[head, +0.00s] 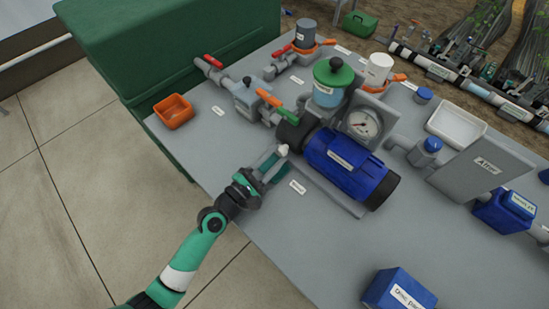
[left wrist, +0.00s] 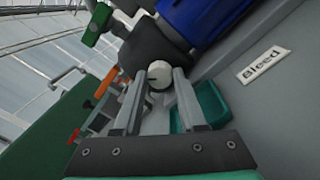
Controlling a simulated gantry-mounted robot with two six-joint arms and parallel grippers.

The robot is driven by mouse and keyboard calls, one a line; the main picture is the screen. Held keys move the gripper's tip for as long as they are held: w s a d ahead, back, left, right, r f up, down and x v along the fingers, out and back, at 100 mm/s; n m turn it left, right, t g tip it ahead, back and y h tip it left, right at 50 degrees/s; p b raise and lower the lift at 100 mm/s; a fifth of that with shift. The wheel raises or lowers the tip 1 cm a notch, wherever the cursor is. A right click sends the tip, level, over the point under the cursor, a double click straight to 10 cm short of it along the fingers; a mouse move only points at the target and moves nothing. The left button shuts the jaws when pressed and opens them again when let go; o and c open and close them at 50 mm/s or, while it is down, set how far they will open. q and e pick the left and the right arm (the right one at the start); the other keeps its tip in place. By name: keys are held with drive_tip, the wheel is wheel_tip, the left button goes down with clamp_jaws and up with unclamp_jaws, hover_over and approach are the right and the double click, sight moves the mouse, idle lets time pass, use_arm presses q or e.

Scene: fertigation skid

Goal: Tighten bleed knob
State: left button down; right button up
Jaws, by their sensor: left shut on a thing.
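The bleed knob is a small white round knob (left wrist: 160,74) on the front of the dark pump head (head: 296,132). In the head view the knob (head: 283,150) shows just past my left fingertips. My left gripper (head: 273,160) comes in from the lower left and is shut on the knob. In the left wrist view its two grey fingers (left wrist: 159,88) stand on either side of the knob. A white label reading "Bleed" (left wrist: 264,64) lies on the bench to the right of the fingers. My right gripper is not in view.
The blue pump motor (head: 350,165) lies right of the knob. An orange tray (head: 174,111) sits at the left bench edge. The grey bench (head: 270,225) is clear in front.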

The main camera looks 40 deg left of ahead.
use_arm(q)
drive_tip(key=m+b, duration=0.2)
drive_tip(key=m, duration=0.3)
drive_tip(key=shift+f+m, duration=0.1)
drive_tip(key=shift+m, duration=0.2)
drive_tip(key=shift+m+h+b, duration=0.3)
drive_tip(key=shift+m+b, duration=0.5)
drive_tip(key=shift+m, duration=1)
drive_tip(key=shift+c, duration=2.4)
unclamp_jaws()
drive_tip(key=shift+s, duration=0.1)
